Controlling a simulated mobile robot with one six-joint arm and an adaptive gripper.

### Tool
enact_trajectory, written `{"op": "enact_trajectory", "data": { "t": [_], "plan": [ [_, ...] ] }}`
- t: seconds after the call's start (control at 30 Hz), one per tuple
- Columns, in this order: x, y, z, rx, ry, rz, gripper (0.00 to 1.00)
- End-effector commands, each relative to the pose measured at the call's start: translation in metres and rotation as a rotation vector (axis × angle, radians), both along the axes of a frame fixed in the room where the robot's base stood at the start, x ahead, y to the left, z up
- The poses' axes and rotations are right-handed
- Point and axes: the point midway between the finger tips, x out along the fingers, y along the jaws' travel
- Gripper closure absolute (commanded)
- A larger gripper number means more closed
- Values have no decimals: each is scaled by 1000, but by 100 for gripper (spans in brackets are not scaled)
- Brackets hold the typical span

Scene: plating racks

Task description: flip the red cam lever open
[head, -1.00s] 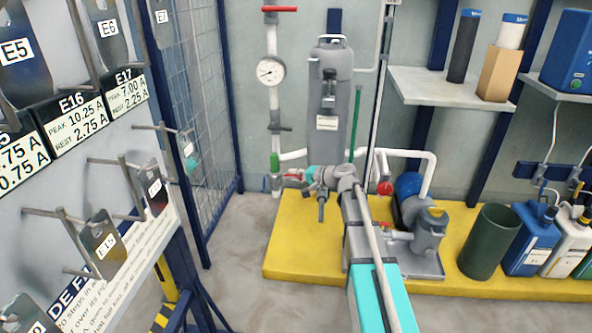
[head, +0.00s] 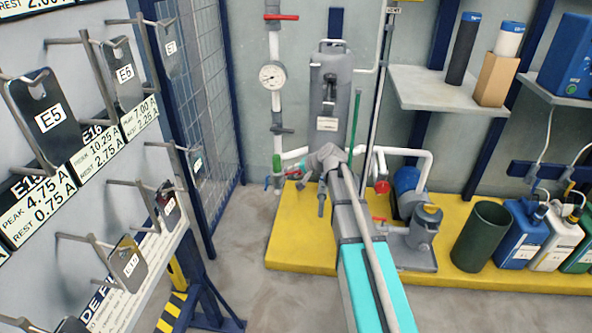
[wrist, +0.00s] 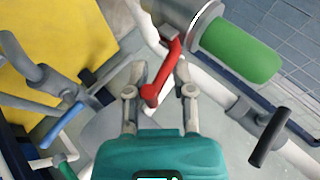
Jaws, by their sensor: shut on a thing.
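The red cam lever (wrist: 163,72) is in the middle of the wrist view. It is joined at its upper end to a grey metal collar (wrist: 200,25), beside a green sleeve (wrist: 242,52), and angles down toward my palm. My gripper (wrist: 160,70) is shut on the lever, with one finger on each side of it. The exact contact is hard to see. In the head view the green sleeve (head: 277,165) shows on the white pipe, left of the end of my arm. My fingers and the lever cannot be made out clearly there.
A blue-handled valve (wrist: 62,125) and a black handle (wrist: 270,137) flank the gripper in the wrist view. In the head view, a grey tank (head: 329,90) stands behind my arm, a pump (head: 424,228) stands right, and the rack panel (head: 75,215) is at left.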

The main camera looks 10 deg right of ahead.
Motion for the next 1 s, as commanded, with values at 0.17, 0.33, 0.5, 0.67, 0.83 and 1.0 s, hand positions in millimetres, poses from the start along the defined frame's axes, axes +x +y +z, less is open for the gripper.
{"op": "enact_trajectory", "data": {
  "t": [0.17, 0.33, 0.5, 0.67, 0.83, 1.0],
  "plan": [
    [-3, 6, 1, 3, 4, 12, 100],
    [-3, 6, 1, 6, 4, 13, 100],
    [-2, 6, 1, 5, 4, 10, 45],
    [-1, 4, 1, 4, 3, 7, 45],
    [0, 3, 1, 5, 1, 6, 45],
    [0, 2, -1, 21, -4, 4, 45]
  ]
}}
